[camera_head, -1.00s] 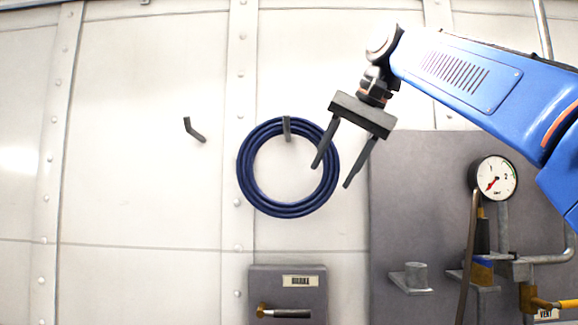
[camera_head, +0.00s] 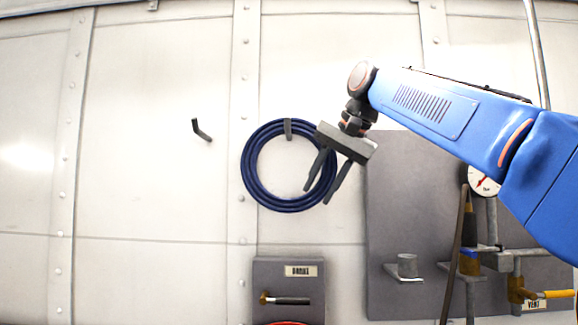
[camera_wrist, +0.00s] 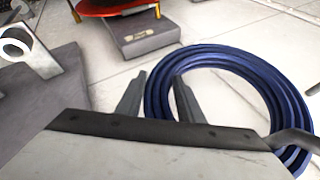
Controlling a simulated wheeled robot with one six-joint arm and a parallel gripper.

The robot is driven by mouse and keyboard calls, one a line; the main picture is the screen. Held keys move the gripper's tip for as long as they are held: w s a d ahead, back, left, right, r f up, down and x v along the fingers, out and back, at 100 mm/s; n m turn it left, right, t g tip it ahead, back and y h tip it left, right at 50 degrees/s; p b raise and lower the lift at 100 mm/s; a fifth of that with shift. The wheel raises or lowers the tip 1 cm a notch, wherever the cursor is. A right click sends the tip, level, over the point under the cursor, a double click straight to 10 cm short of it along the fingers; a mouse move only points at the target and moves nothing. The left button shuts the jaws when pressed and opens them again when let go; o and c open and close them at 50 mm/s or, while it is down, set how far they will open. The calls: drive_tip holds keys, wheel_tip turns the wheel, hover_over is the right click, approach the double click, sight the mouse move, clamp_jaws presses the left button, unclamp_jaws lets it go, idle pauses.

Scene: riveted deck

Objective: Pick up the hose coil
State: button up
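The dark blue hose coil (camera_head: 254,185) hangs on a grey hook (camera_head: 288,128) on the pale riveted wall. My gripper (camera_head: 318,196) is open, with its fingers overlapping the coil's right side in the head view. In the wrist view the coil (camera_wrist: 262,72) lies to the right of centre, and my gripper's fingers (camera_wrist: 158,92) point toward its near left side. One finger appears inside the ring's outline and the other outside it. I cannot tell whether either finger touches the hose.
A second, empty hook (camera_head: 202,131) is on the wall to the left. A grey box with a lever (camera_head: 290,279) is below the coil. A grey panel (camera_head: 405,210) with a gauge (camera_head: 483,181) and pipes stands to the right. The wall left of the coil is mostly clear.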

clamp_jaws()
drive_tip(key=shift+r, duration=0.15)
wheel_tip(320, 180, up, 9)
drive_tip(key=shift+w+f, duration=0.15)
drive_tip(key=shift+r, duration=0.45)
